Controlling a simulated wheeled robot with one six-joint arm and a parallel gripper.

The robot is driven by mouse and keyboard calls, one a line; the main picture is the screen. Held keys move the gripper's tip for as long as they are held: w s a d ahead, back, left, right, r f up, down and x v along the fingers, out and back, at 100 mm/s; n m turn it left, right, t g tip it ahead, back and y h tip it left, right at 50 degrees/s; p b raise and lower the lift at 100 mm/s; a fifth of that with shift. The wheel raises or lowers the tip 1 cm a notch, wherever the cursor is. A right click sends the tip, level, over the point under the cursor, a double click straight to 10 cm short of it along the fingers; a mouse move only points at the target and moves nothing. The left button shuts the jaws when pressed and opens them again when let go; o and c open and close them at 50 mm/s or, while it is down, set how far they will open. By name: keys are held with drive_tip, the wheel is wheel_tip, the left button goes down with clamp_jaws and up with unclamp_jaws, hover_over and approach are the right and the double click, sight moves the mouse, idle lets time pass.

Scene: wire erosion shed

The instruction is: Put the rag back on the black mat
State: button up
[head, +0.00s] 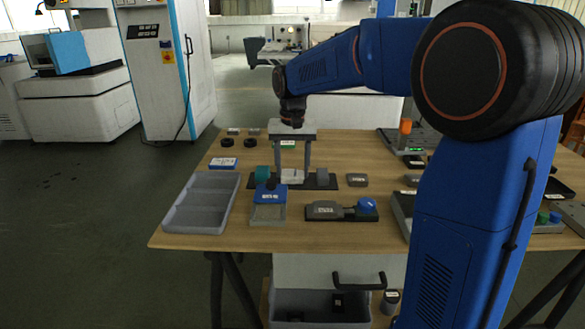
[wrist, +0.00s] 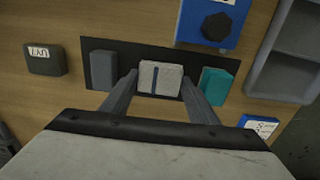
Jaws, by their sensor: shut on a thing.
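The rag (head: 292,176) is a pale folded block with a dark blue stripe, seen also in the wrist view (wrist: 168,79). My gripper (head: 293,169) points down over the black mat and is shut on the rag, one finger at each side. The black mat (head: 331,183) lies on the wooden table; its edge also shows in the wrist view (wrist: 128,47). The rag is over the middle of the mat, at or very near its surface; I cannot tell whether it touches. A teal block (wrist: 217,85) and a dark grey block (wrist: 103,70) are on the mat to either side.
A blue-topped item (head: 270,193) and a dark device with a blue knob (head: 335,211) stand in front of the mat. An empty grey tray (head: 200,222) is at the left. A small grey box (head: 357,180) sits just right of the mat. Bare wood shows at the front left.

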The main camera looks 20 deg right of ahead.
sight(293, 172)
drive_tip(key=o, duration=1)
drive_tip(key=shift+f, duration=0.1)
wheel_tip(293, 172, up, 12)
drive_tip(key=shift+r, duration=0.2)
